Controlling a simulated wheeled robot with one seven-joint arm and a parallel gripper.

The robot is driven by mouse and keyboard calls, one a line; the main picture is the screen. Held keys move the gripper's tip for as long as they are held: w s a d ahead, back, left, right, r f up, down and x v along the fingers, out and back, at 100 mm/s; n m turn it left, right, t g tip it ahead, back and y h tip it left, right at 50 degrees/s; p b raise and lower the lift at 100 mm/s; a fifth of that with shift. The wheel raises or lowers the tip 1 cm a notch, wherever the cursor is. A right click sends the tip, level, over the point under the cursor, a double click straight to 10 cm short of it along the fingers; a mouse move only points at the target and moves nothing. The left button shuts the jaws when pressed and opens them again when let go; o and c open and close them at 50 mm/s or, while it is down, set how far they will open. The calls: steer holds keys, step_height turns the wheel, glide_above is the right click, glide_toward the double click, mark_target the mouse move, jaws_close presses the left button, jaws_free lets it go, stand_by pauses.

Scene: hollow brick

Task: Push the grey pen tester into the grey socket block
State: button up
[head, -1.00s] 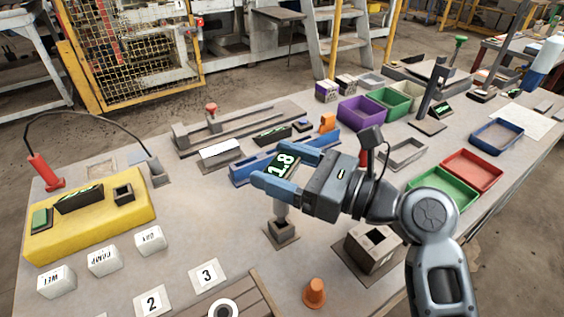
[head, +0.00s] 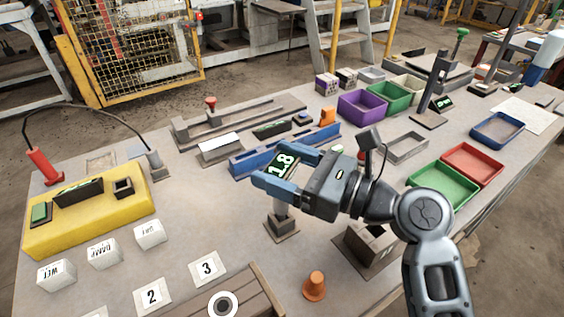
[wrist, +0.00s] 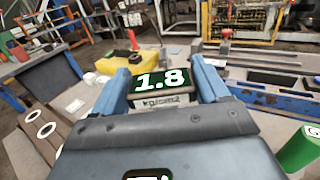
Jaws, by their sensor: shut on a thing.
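The grey pen tester (head: 280,209) stands roughly upright, its dark display reading 1.8 in green-white digits. My gripper (head: 275,175) is shut on its display head, with a blue finger on either side. The display also shows between the fingers in the wrist view (wrist: 161,81). The grey socket block (head: 282,229) is directly under the tester, on a small base plate. The tester's lower end meets the top of the block; I cannot tell how deep it sits. The block is hidden in the wrist view.
A blue rail (head: 250,163) lies just behind my gripper. A yellow case (head: 85,225) with wired probes is at the left. A grey box (head: 368,250) stands right of the socket block, and an orange cone (head: 314,286) in front. Coloured trays (head: 440,187) fill the right side.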

steer(key=shift+f, duration=0.8)
stand_by(0.4)
steer(key=o, duration=1.1)
steer(key=b+v, duration=0.1)
steer(key=v, duration=0.6)
steer(key=shift+s+d, duration=0.25)
steer(key=shift+d, duration=0.1)
steer(key=shift+d, duration=0.1)
